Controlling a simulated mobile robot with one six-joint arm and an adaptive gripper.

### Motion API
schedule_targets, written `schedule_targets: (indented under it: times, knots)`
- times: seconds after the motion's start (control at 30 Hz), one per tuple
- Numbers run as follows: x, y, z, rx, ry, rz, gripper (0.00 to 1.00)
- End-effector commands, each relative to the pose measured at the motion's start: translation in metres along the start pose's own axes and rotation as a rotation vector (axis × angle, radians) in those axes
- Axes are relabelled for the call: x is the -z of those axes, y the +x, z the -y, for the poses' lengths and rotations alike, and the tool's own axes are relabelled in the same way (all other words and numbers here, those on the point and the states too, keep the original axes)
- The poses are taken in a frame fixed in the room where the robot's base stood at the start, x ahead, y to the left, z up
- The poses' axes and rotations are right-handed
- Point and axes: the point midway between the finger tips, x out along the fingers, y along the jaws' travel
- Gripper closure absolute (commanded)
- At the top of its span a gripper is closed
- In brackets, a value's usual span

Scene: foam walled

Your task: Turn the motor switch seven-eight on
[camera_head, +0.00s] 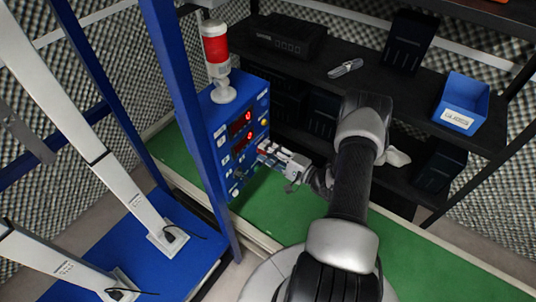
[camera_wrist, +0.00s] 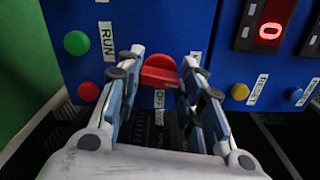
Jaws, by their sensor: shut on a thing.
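A blue control panel (camera_head: 222,112) stands at the left of the green bench and faces right in the head view. In the wrist view a red switch knob (camera_wrist: 159,72) sticks out of the blue panel face (camera_wrist: 168,18). A label reading OFF (camera_wrist: 159,98) is below the knob, and a RUN label (camera_wrist: 107,41) is at its upper left. My gripper (camera_head: 264,150) reaches the panel from the right. In the wrist view its two fingers (camera_wrist: 162,62) are shut on the red knob, one on each side. The lower part of the knob and nearby labels are partly hidden.
A red-and-white signal tower (camera_head: 217,55) tops the panel. Dark shelves (camera_head: 335,85) with a blue bin (camera_head: 455,93) stand behind.

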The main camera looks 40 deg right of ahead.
Motion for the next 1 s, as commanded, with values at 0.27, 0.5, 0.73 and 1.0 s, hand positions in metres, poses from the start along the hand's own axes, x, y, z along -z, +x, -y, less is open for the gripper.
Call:
schedule_targets:
  times: [0.27,0.5,0.73,1.0]
  knots:
    - [0.0001,-0.0001,-0.0016,-0.001,-0.141,0.0,0.89]
    - [0.0001,-0.0001,-0.001,-0.001,-0.195,0.0,0.89]
    - [0.0001,0.0,-0.0007,-0.001,-0.204,0.0,0.89]
    - [0.0002,0.0,-0.0007,0.0,-0.203,0.0,0.62]
